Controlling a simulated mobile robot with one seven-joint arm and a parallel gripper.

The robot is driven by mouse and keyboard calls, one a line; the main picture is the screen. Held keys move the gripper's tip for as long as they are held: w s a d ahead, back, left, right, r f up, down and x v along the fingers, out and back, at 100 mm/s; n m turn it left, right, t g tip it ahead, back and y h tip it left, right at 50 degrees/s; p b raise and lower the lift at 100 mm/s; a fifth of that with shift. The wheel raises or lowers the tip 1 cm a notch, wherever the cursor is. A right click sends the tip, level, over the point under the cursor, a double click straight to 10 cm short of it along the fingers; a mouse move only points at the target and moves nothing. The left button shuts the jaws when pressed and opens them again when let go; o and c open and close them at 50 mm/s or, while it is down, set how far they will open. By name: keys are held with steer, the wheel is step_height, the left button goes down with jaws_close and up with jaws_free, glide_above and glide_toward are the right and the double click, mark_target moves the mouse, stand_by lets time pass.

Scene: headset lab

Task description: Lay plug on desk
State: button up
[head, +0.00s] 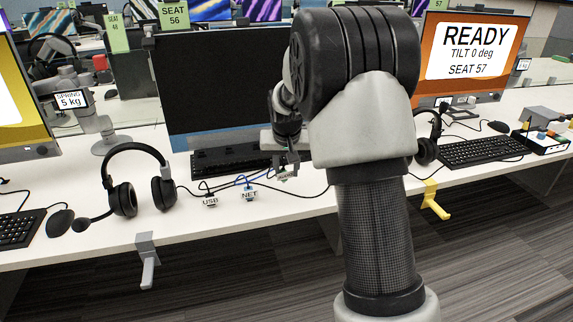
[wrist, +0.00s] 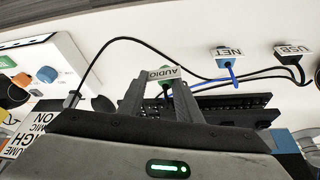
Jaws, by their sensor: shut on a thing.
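My gripper (head: 285,170) is over the white desk (head: 250,215), near the right end of the black keyboard in front of the dark monitor. In the wrist view my gripper (wrist: 160,90) has its fingers on either side of a plug with a white AUDIO tag (wrist: 163,73) and a small green part. A black cable loops from the plug's side of the picture to a box with coloured knobs. In the head view the plug is small and partly hidden by my gripper. I cannot tell whether the plug touches the desk.
Plugs tagged USB (head: 210,202) and NET (head: 249,195) lie left of my gripper, with cables behind. A headset (head: 135,182) stands farther left. The keyboard (head: 230,162) is close by. A grey hook (head: 147,258) and a yellow hook (head: 432,200) hang at the desk edge.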

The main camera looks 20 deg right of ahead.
mark_target(287, 178)
steer(key=shift+f, duration=2.25)
steer(key=o, duration=1.2)
steer(key=shift+r, duration=0.1)
steer(key=p+v, duration=0.3)
steer(key=v, duration=0.4)
steer(key=w+p+v, duration=0.1)
steer(key=p+v, duration=0.2)
steer(key=v, duration=0.5)
steer(key=p+v, duration=0.3)
steer(key=v, duration=0.4)
steer(key=shift+w+d+r, duration=0.1)
steer(key=shift+d+r, duration=0.05)
steer(key=shift+r, duration=0.2)
steer(key=shift+w+d+r, duration=0.1)
steer(key=shift+w+r, duration=0.05)
steer(key=shift+r, duration=0.25)
